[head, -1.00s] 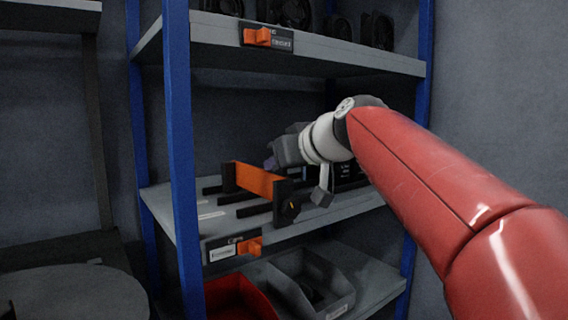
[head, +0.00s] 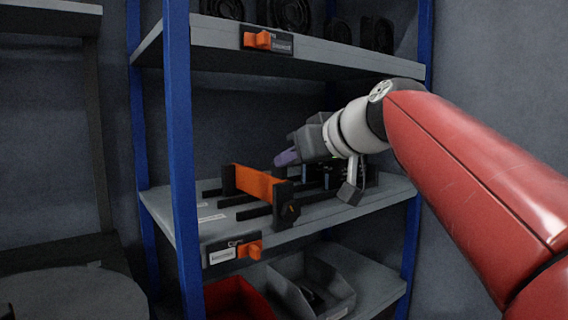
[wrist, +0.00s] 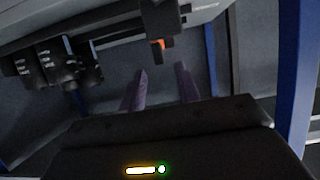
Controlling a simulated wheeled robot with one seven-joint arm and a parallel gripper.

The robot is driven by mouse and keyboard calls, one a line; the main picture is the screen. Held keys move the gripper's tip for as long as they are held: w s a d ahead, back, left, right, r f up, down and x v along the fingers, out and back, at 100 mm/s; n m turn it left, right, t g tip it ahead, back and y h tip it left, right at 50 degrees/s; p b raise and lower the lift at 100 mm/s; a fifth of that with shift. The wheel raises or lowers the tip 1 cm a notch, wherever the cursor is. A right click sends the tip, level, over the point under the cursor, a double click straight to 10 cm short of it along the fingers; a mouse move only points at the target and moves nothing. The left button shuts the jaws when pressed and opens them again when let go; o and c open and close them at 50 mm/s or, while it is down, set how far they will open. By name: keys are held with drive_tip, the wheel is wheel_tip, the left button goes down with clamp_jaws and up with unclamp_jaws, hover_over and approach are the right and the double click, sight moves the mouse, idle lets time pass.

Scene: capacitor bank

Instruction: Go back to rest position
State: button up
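My gripper (head: 287,157) is in the upper part of the middle shelf bay, above the capacitor rack and clear of it. In the wrist view its two purple fingers (wrist: 161,88) stand apart with nothing between them. The capacitor rack (head: 262,183), with an orange panel and dark rails, sits on the middle shelf (head: 340,209). Dark capacitors (head: 322,174) stand behind my gripper and are partly hidden by it. They also show at the left of the wrist view (wrist: 55,65).
Blue posts (head: 181,150) frame the shelving. An upper shelf (head: 340,61) with dark coiled parts is above my arm. A red bin (head: 240,298) and a grey bin (head: 318,288) are below. A round grey surface (head: 70,295) is at lower left.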

drive_tip(key=shift+v, duration=1.05)
drive_tip(key=s+d+f+m+g+h+p, duration=0.2)
drive_tip(key=s+d+f+m+h+p, duration=0.1)
drive_tip(key=s+f, duration=0.8)
drive_tip(key=s+d+f+m+g+h+p, duration=0.3)
drive_tip(key=s+d+f+p, duration=0.3)
drive_tip(key=f, duration=1)
drive_tip(key=s+d+m+h, duration=0.1)
drive_tip(key=s+d, duration=0.1)
drive_tip(key=s, duration=0.2)
drive_tip(key=shift+s+f+h, duration=0.4)
